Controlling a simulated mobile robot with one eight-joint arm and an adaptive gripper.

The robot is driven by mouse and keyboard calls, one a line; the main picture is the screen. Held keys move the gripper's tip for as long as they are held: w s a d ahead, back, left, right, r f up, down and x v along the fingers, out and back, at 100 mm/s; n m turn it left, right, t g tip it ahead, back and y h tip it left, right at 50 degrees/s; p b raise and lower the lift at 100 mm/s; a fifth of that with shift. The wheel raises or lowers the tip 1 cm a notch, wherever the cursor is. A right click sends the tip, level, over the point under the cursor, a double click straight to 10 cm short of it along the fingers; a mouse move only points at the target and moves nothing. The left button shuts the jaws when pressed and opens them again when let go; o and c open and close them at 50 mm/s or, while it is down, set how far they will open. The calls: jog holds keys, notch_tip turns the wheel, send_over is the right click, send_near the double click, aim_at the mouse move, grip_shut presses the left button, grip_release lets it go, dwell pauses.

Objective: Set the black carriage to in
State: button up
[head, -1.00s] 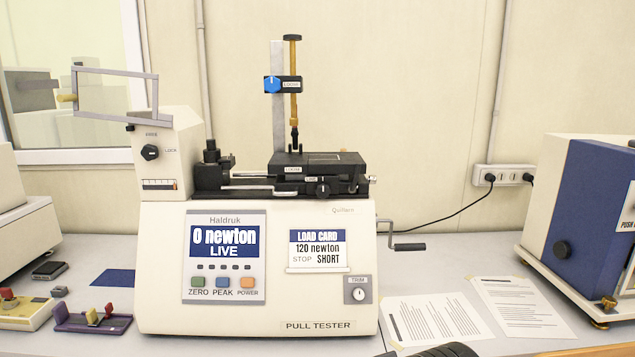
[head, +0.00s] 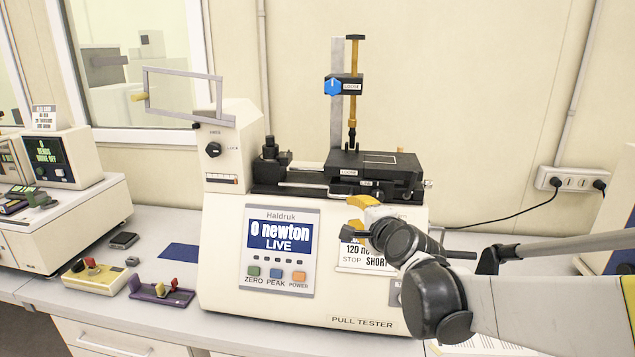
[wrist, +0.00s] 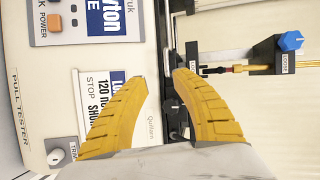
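The black carriage (head: 376,163) sits on the dark rail (head: 285,178) on top of the cream pull tester, toward the rail's right end. A "LOOSE" label is on its front face. A gap of rail separates it from the black block (head: 272,155) at the left. My gripper (head: 355,213) is in front of the tester, below the carriage, partly covering the load card. In the wrist view my gripper's yellow fingers (wrist: 160,79) are spread with nothing between them. The black carriage and rail parts are partly hidden behind the right finger there.
A vertical post with a blue knob (head: 333,87) and a tan rod stands over the carriage. A grey frame (head: 185,95) juts out at upper left. A purple fixture (head: 160,293) and a yellow-based one (head: 93,277) lie left of the tester. A crank is behind my arm.

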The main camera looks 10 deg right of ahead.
aim_at(343, 197)
jog(key=shift+m, duration=0.7)
jog(key=x, duration=0.4)
jog(key=b+x, duration=0.1)
jog(key=x, duration=0.3)
jog(key=d+r+x, duration=0.1)
jog(key=x, duration=0.3)
jog(key=shift+w+r, duration=0.1)
jog(key=shift+w, duration=0.1)
jog(key=shift+c, duration=0.5)
grip_shut()
